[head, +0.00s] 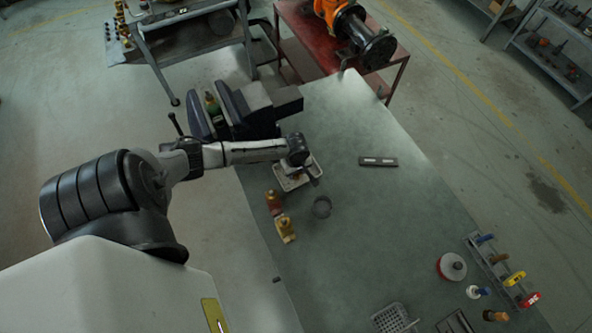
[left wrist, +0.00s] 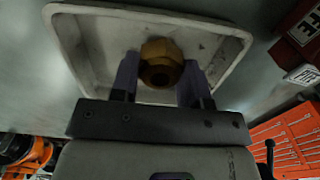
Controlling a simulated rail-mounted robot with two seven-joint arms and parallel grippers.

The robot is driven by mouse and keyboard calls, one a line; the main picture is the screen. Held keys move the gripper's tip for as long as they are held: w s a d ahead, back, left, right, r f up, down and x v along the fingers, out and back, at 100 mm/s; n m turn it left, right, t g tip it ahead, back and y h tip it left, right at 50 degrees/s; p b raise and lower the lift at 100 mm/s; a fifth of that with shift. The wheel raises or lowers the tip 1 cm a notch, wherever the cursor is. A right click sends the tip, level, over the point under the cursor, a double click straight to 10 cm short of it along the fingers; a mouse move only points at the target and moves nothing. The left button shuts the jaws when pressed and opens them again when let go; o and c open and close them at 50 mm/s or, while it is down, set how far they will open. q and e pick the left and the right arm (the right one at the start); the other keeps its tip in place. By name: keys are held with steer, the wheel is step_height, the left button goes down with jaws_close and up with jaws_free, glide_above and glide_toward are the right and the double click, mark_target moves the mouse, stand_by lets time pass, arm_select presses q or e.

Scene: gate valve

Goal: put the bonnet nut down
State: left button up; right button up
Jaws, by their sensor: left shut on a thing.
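The brass bonnet nut (left wrist: 160,64) is between the two fingers of my left gripper (left wrist: 158,80) in the left wrist view. The gripper is shut on it. A pale shallow tray (left wrist: 226,88) lies behind the nut in that view. In the head view my left gripper (head: 308,172) is over the tray (head: 287,184) on the bench, and the nut is mostly hidden there. I cannot tell whether the nut touches the tray floor. My right gripper is not in view.
A dark vise (head: 252,110) stands behind. A flat bar (head: 378,161) lies right. Tools and a perforated basket (head: 390,318) occupy the near right.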

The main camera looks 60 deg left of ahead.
arm_select(q)
steer(key=o, duration=1)
steer(key=shift+f, duration=0.1)
step_height(320, 180, up, 12)
steer(key=p, duration=0.2)
steer(key=s+d+m, duration=0.3)
steer(key=d+m, duration=0.2)
steer(key=d, duration=0.1)
steer(key=s+d+r+m+t, duration=0.1)
steer(key=s+d+m, duration=0.3)
steer(key=d+m, duration=0.1)
steer(key=s+d+m+t, duration=0.1)
steer(key=s+d+m, duration=0.3)
steer(key=d, duration=0.3)
steer(key=shift+d+r+m+h, duration=0.25)
steer(key=shift+r+m+h, duration=0.05)
steer(key=shift+m+h, duration=0.1)
steer(key=s+d+r+m, duration=0.1)
steer(key=s+r+m+t, duration=0.1)
steer(key=r+m, duration=0.1)
steer(key=s+d+r+m, duration=0.1)
steer(key=s+m, duration=0.1)
steer(key=shift+d+r+t+y, duration=0.3)
steer(key=shift+r, duration=0.1)
